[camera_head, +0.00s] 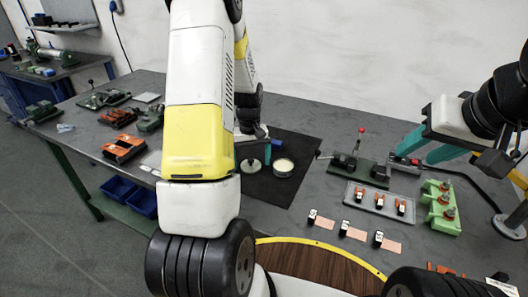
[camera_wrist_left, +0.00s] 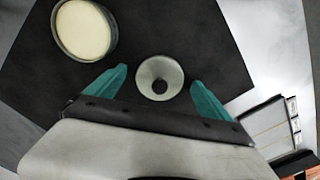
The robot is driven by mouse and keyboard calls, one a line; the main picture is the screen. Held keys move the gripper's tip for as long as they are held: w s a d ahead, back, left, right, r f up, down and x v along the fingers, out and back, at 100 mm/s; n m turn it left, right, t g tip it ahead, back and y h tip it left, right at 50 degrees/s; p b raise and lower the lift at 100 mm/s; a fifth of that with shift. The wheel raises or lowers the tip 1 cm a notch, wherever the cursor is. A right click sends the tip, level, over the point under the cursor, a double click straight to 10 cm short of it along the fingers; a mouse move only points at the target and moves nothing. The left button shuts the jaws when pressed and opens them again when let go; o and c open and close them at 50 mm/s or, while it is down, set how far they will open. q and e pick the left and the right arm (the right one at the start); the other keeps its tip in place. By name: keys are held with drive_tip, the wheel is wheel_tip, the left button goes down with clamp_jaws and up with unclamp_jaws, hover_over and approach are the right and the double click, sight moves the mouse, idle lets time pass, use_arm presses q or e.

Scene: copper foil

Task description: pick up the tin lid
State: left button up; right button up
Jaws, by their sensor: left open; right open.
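The tin lid (camera_wrist_left: 160,75) is a small pale grey disc with a dark round knob, lying on a black mat (camera_wrist_left: 205,30). In the head view the lid (camera_head: 250,166) shows just right of my left arm. My left gripper (camera_wrist_left: 158,80) is open above the lid, with one teal finger on each side of it in the wrist view; I see no contact. In the head view my arm largely hides this gripper. An open round tin (camera_head: 283,168) with cream contents stands right of the lid. My right gripper (camera_head: 425,147) is open and empty over the table's right side.
A grey tray (camera_head: 365,206) with small clamp-like parts, a green fixture (camera_head: 440,208) and copper foil pieces (camera_head: 356,233) lie to the right. A green device with a red-knobbed lever (camera_head: 360,165) stands behind the tray. Red and green tools (camera_head: 122,148) are at left.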

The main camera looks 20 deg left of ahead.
use_arm(q)
drive_tip(key=c, duration=1.4)
drive_tip(key=shift+r, duration=0.1)
